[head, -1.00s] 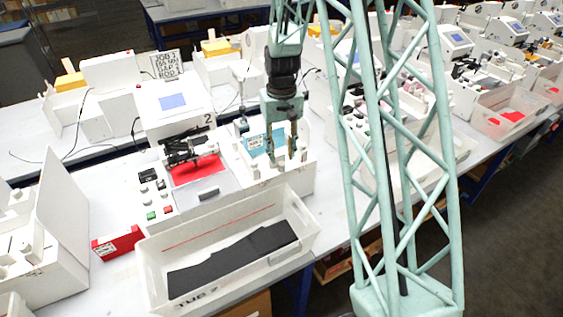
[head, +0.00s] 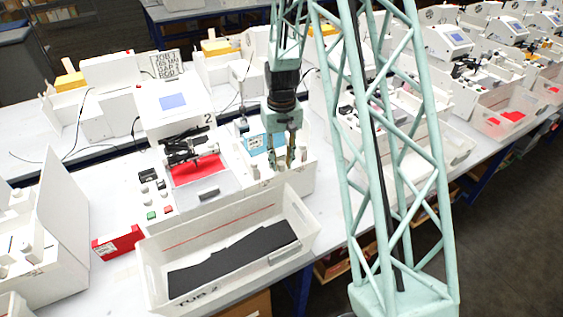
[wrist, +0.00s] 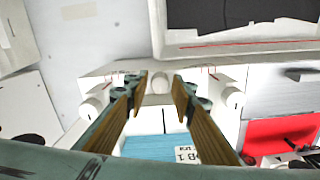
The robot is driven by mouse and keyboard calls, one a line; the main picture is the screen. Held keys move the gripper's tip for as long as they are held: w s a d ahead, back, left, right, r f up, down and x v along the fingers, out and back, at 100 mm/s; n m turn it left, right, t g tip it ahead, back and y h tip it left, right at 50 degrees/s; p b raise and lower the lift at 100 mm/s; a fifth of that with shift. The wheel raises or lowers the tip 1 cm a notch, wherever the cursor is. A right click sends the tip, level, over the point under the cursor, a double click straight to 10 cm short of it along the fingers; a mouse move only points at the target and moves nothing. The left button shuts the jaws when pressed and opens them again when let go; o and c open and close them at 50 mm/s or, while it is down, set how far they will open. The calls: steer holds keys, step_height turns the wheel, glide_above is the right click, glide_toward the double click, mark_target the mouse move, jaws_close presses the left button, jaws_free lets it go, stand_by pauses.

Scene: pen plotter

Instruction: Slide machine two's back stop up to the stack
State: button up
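Machine two (head: 172,118) is the white unit marked 2, left of centre in the head view. A light-blue stack (head: 258,145) lies in its white feeder bay, right of the red plotting sheet. It also shows in the wrist view (wrist: 155,147), with a printed job label. My gripper (head: 282,163) is over the feeder's near side. In the wrist view its fingers (wrist: 160,78) are apart, with a white round knob (wrist: 160,86) between and beyond their tips. Contact cannot be told. I cannot tell for certain which white piece is the back stop; fingers hide part of the feeder.
Two further white knobs flank it, at left (wrist: 95,105) and right (wrist: 231,97). The white TUB 2 (head: 160,277), holding dark sheets, stands in front. A red box (head: 117,242) is at left. Another white machine (head: 390,120) stands close on the right.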

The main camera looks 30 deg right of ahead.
jaws_close()
steer(key=shift+w, duration=3.6)
steer(key=shift+o, duration=1.6)
jaws_free()
steer(key=shift+r, duration=0.1)
step_height(320, 180, up, 12)
steer(key=shift+c, duration=0.5)
